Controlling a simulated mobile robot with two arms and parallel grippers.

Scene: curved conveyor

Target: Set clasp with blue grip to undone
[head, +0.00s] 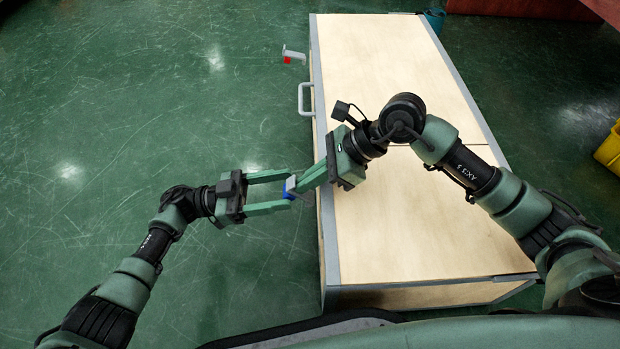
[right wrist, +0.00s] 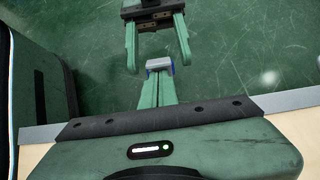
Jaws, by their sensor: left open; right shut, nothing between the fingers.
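The clasp with the blue grip (head: 287,196) is at the left side of the wooden case, mostly hidden by my grippers. Its grey bar end and blue edge also show in the right wrist view (right wrist: 159,64). My left gripper (head: 286,190) is open, its two fingers on either side of the clasp end; I cannot tell if they touch it. My right gripper (head: 300,185) is shut and empty, its fingertips right at the clasp end, coming from over the case. How the clasp sits against the case is hidden.
The wooden case (head: 390,220) with grey metal edges lies under my right arm. A clasp with a red grip (head: 288,60) and a pale handle (head: 302,99) stick out from its left side farther back. A yellow bin (head: 609,150) stands far right. Green floor at left is clear.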

